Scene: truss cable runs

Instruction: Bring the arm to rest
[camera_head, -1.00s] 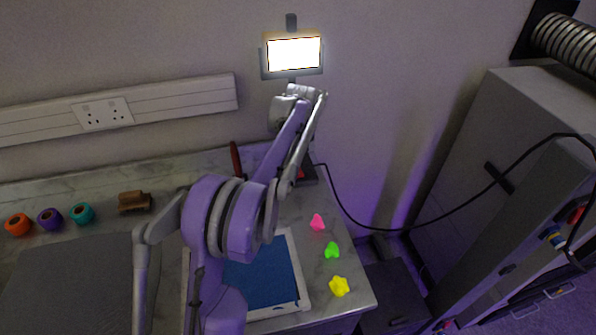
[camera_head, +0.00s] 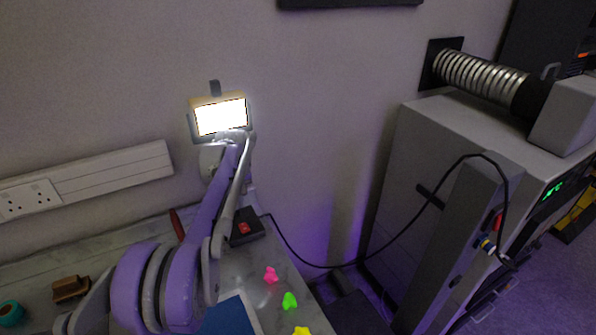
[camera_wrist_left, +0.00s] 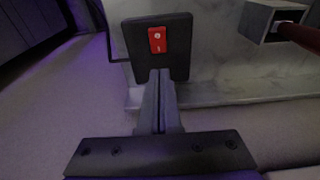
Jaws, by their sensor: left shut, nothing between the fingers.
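The fingers overlap the lower edge of a black switch box (camera_wrist_left: 178,62) with a red rocker switch (camera_wrist_left: 157,40); I cannot tell any contact. In the head view the box (camera_head: 247,236) sits on the worktop just right of my arm. My right gripper is in neither view.
The lit panel (camera_head: 220,117) glows on the wall. Pink (camera_head: 271,275), green (camera_head: 289,301) and yellow (camera_head: 301,331) pieces lie on the worktop. A brown block (camera_head: 71,288) is at left. A grey cabinet (camera_head: 400,170) with a hose and black cable stands at right.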

